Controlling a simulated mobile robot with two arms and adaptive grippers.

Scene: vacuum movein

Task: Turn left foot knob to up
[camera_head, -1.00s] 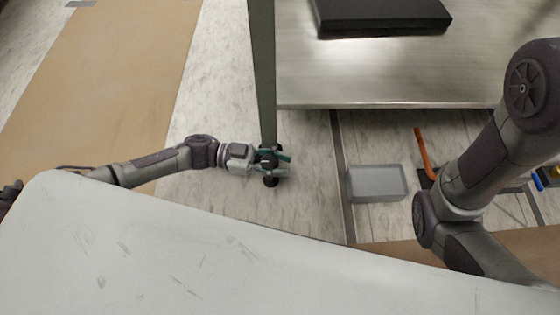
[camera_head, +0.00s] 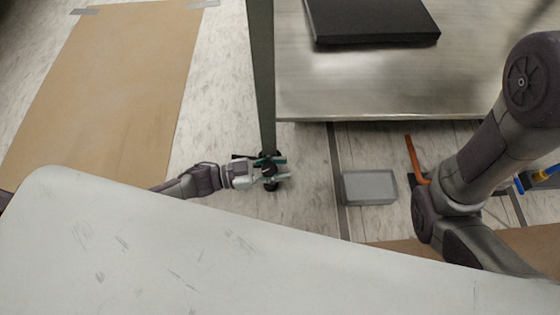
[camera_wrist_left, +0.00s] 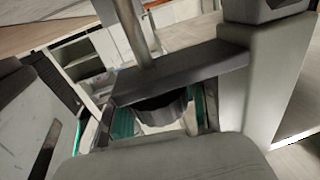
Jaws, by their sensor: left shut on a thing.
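The left foot knob (camera_wrist_left: 162,107) is a dark, ridged round knob under a dark flat bracket (camera_wrist_left: 180,70) in the left wrist view. In the head view it sits at the bottom of a grey-green table leg (camera_head: 262,80), mostly hidden by the gripper. My left gripper (camera_head: 274,170) is at the foot of this leg, with teal finger pads on both sides of the knob. It is shut on the knob. The fingers (camera_wrist_left: 160,120) show teal edges left and right of the knob. My right gripper is out of view; only my right arm shows at the right.
A grey bin (camera_head: 369,187) and an orange-handled tool (camera_head: 413,158) are on the floor to the right. A cardboard sheet (camera_head: 110,90) lies at the left. A large pale surface (camera_head: 250,260) fills the front.

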